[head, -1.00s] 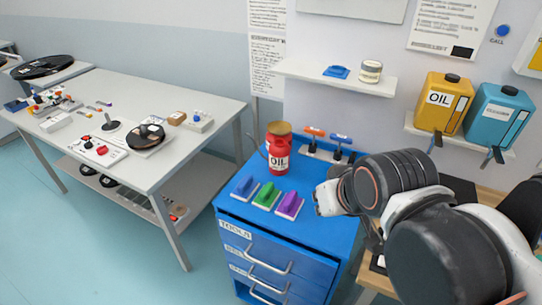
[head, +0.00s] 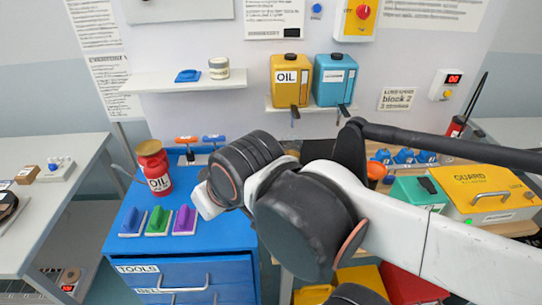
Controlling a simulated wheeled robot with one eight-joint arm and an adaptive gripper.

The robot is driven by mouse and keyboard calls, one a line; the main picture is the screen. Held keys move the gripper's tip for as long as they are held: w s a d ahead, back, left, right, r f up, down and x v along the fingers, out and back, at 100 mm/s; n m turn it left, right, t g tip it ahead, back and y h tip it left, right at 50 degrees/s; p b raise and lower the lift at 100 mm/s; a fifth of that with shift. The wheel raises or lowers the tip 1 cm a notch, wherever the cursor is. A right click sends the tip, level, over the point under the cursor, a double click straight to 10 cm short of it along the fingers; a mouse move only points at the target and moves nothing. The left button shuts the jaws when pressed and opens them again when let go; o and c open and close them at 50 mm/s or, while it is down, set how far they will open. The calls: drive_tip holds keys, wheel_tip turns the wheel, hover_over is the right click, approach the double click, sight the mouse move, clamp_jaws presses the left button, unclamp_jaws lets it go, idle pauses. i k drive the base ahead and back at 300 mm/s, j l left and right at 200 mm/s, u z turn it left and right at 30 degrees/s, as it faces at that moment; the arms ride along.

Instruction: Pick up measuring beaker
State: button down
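I cannot make out a measuring beaker for sure in the head view. My arm crosses the middle and right of the picture and hides part of the bench behind it. The pale end of my arm, at my gripper (head: 207,201), is over the right part of the blue tool cabinet (head: 222,232), to the right of the purple block. No fingers can be made out, and I see nothing held there.
On the cabinet are a red oil can (head: 155,172) and blue, green and purple handled blocks (head: 158,221). A shelf (head: 150,82) holds a pale jar (head: 219,68). Yellow (head: 290,82) and teal (head: 335,82) canisters hang right. A yellow guard case (head: 490,193) is on the bench.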

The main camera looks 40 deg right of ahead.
sight(291, 144)
drive_tip(key=z, duration=1.35)
